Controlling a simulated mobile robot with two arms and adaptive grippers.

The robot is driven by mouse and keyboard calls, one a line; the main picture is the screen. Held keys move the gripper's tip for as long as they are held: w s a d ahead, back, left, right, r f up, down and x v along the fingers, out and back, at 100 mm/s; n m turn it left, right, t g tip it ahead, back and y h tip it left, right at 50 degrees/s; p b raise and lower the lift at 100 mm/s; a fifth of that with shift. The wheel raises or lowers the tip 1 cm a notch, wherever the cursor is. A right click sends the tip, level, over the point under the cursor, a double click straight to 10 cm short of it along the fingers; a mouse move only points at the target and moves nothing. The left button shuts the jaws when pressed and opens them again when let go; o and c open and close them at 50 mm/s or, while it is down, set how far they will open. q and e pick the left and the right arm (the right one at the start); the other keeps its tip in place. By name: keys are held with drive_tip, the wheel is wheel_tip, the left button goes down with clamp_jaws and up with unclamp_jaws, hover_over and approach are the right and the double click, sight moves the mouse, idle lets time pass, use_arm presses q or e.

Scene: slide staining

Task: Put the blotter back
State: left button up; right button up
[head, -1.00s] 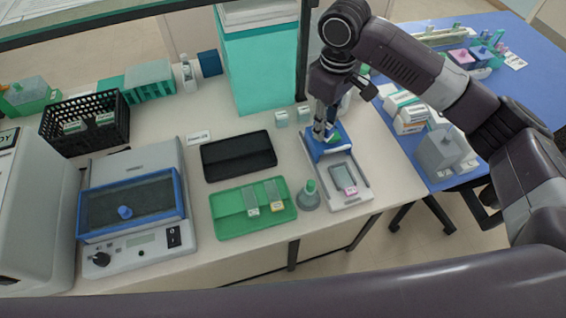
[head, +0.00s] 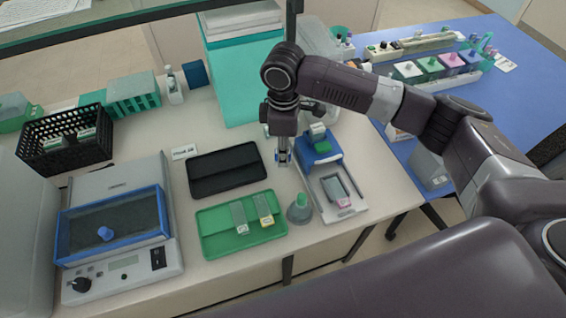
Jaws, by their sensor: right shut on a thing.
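A grey piece with a pink-marked end (head: 335,188) lies in the near part of the tray. My left gripper is out of view.
A green tray with slides (head: 215,243) and a dark mat (head: 227,170) lie left of my right gripper. A blue-framed device (head: 113,226) and a black basket (head: 65,141) are further left.

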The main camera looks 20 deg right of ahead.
sight(283, 174)
drive_tip(key=shift+f+p, duration=0.45)
drive_tip(key=shift+f, duration=2.7)
drive_tip(key=shift+f, duration=0.15)
drive_tip(key=o, duration=1)
drive_tip(key=shift+c, duration=0.2)
wheel_tip(283, 174, up, 12)
drive_tip(key=b, duration=0.3)
drive_tip(key=shift+r, duration=0.2)
